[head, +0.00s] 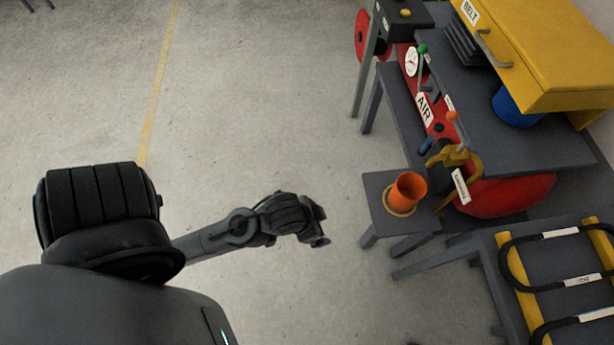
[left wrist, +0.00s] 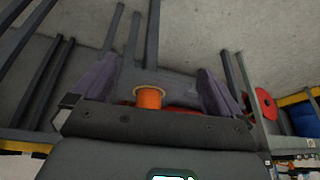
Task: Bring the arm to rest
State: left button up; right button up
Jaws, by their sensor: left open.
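My left arm comes in from the left in the head view and reaches over the bare floor. Its gripper (head: 320,228) is left of the small grey stand (head: 376,187) and apart from it. In the left wrist view the gripper's two fingers (left wrist: 157,75) are spread wide with nothing held between them. An orange cylinder (head: 408,188) stands on the small stand, with a copper-coloured ring around its base. The orange cylinder (left wrist: 149,98) also shows beyond the gripper in the left wrist view, partly hidden by the gripper body. My right gripper is not in view.
A grey bench (head: 545,150) on the right carries a yellow cabinet (head: 550,55) and a blue container (head: 512,108). A rack with black hoses (head: 515,268) stands lower right. The floor (head: 260,110) around my left arm is clear.

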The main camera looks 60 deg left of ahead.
pick_arm(q)
jog(key=shift+s+a+r+g, duration=0.1)
jog(key=shift+s+r+g, duration=0.15)
jog(key=shift+s, duration=0.4)
jog(key=shift+s+a+r+g, duration=0.15)
jog(key=shift+s+g, duration=0.1)
jog(key=shift+s, duration=0.35)
notch_tip(320, 180, up, 44)
jog(key=p, duration=4.4)
jog(key=shift+r, duration=0.15)
